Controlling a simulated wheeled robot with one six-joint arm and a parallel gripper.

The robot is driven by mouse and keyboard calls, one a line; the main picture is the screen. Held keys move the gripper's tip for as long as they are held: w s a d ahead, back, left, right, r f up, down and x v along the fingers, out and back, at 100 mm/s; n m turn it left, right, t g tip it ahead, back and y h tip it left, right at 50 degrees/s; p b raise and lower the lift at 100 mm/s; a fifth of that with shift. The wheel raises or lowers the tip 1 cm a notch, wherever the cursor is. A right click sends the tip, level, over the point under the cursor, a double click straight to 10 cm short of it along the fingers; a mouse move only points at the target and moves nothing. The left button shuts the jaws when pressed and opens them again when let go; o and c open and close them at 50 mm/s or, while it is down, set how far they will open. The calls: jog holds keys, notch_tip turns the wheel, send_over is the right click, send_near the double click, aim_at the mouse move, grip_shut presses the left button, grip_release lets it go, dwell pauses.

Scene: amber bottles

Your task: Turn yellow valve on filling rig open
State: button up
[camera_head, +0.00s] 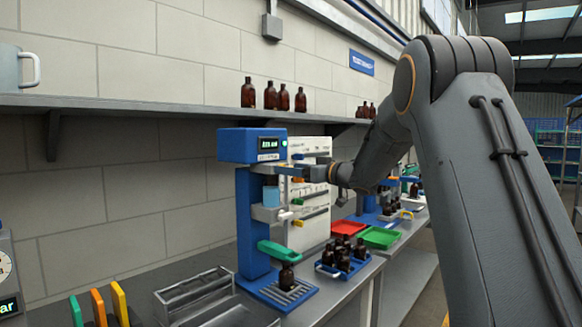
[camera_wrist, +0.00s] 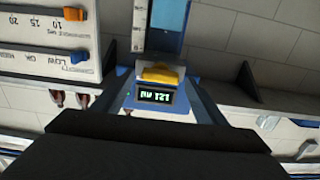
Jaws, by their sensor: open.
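The filling rig (camera_head: 249,220) is a blue column with a lit display head, standing on the bench left of centre in the head view. In the wrist view the picture is upside down, and its display (camera_wrist: 157,97) shows there. The yellow valve (camera_wrist: 160,75) is a small yellow block just beyond the display in the wrist view. My gripper (camera_head: 291,171) is open, at the right of the rig's head, close to it. Its fingertips are small in the head view, and contact with the valve cannot be told. A brown bottle (camera_head: 287,277) stands upright on the rig's base.
A green lever (camera_head: 278,250) juts out above that bottle. A white panel (camera_head: 314,215) with coloured sliders stands behind my gripper. A blue crate of bottles (camera_head: 325,270), a red tray (camera_head: 349,227) and a green tray (camera_head: 381,238) lie to the right. A shelf (camera_head: 150,104) runs above.

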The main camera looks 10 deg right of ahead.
jog(key=shift+w+a, duration=0.25)
jog(key=shift+w, duration=0.1)
jog(key=c, duration=1.1)
jog(key=shift+o, duration=0.2)
